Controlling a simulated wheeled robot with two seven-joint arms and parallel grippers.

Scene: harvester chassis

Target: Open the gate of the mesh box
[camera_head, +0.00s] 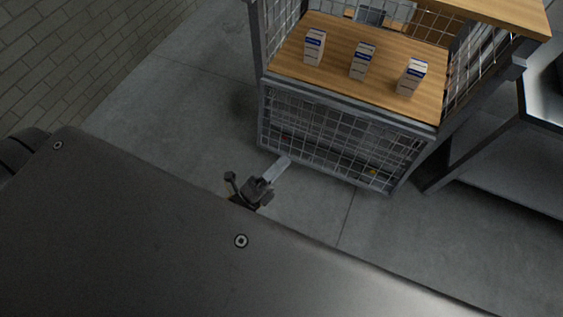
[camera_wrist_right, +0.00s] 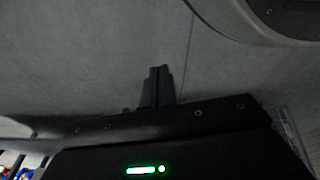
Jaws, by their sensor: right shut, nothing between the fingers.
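The mesh box (camera_head: 432,130) stands at the upper right of the head view, with a grey metal frame and wire mesh sides. Its lower front mesh panel (camera_head: 340,135) stands upright in the frame and looks closed; I cannot make out a latch. My left gripper (camera_head: 262,183) is low in front of the panel's lower left corner, seen from above, apart from the mesh as far as I can tell. Its finger opening is not clear. My right gripper (camera_wrist_right: 158,85) shows in the right wrist view, shut and empty above grey floor.
A wooden shelf (camera_head: 385,85) in the box carries three small white and blue cartons (camera_head: 362,60). A dark-framed table (camera_head: 490,140) stands close on the right. A brick wall (camera_head: 60,50) is at the left. Grey floor (camera_head: 190,110) lies clear between wall and box.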

